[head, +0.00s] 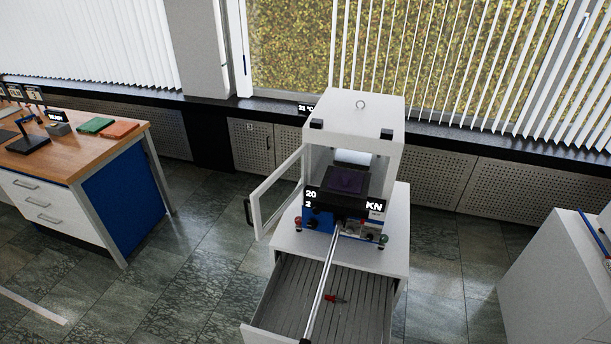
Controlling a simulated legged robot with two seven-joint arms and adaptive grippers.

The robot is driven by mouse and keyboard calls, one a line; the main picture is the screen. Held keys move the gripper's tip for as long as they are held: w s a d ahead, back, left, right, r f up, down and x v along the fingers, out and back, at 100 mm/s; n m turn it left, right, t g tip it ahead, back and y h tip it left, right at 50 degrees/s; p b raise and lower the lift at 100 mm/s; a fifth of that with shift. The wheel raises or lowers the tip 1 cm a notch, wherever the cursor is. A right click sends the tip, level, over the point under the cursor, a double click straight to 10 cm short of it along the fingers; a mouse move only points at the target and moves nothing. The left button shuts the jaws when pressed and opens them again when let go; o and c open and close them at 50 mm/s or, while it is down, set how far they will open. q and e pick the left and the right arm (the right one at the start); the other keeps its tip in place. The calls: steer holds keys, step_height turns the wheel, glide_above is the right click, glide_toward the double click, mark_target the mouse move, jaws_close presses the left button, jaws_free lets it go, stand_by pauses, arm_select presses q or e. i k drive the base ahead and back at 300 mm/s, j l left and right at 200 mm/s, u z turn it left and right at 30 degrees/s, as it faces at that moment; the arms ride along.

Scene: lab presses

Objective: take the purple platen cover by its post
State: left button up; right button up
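The purple platen cover (346,181) shows as a dark purple shape inside the white press (383,117), behind its front opening. Its post is too dark and small to make out. The press's white-framed door (276,196) is swung open to the left. Neither of my grippers is in view.
A long metal bar (325,274) sticks out from the press's front, over an open drawer (357,312) with a small red-handled item (334,298) in it. A wooden-topped bench (72,152) stands at left, a white cabinet (553,262) at right.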

mark_target(341, 179)
steer(key=i+l+u, duration=0.2)
steer(key=l+u, duration=0.3)
steer(key=l, duration=0.85)
steer(key=l+u, duration=0.5)
steer(key=l, duration=0.85)
